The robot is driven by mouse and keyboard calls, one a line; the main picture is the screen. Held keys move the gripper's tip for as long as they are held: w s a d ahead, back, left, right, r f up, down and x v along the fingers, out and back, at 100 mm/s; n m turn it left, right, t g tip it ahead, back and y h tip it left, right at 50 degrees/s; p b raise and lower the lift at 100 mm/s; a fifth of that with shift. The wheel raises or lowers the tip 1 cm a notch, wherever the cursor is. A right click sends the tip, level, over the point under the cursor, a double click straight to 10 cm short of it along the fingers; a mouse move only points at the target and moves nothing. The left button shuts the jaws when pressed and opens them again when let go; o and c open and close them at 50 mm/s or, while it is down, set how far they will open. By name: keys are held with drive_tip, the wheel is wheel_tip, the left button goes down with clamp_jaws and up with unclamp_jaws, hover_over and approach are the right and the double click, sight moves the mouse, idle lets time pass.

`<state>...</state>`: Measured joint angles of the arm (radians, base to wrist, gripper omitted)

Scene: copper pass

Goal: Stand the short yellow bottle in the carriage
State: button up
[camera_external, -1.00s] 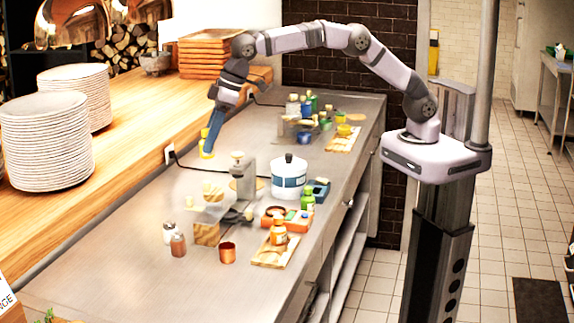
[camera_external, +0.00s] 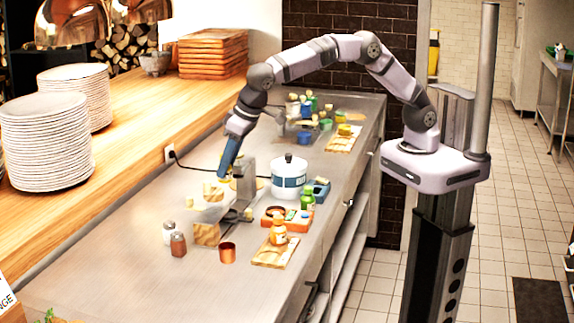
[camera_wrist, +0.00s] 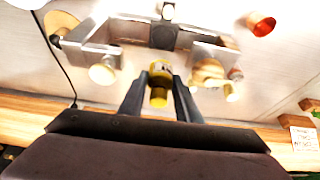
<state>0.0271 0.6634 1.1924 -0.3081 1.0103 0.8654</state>
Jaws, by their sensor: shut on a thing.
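The short yellow bottle (camera_wrist: 159,75) is between the fingers of my gripper (camera_wrist: 160,92) in the wrist view, with a dark-marked label and yellow end showing. In the external view my gripper (camera_external: 226,172) points down, left of a grey upright machine (camera_external: 244,182), and mostly hides the bottle. The carriage seems to be the pale tray-like part (camera_external: 212,205) at the machine's left, with small wooden-looking knobs. In the wrist view a grey metal frame (camera_wrist: 105,40) lies beyond the fingers. I cannot tell the bottle's height above it.
A white pot (camera_external: 289,180) stands right of the machine. The steel counter is clear at the front left.

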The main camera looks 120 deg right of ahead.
drive_tip(key=shift+s+f, duration=0.1)
drive_tip(key=shift+f, duration=0.1)
drive_tip(key=shift+f, duration=0.3)
drive_tip(key=shift+f+p, duration=1.65)
drive_tip(key=shift+f, duration=2.9)
drive_tip(key=shift+f, duration=0.15)
drive_tip(key=o, duration=0.4)
drive_tip(key=shift+f, duration=0.1)
drive_tip(key=o, duration=0.4)
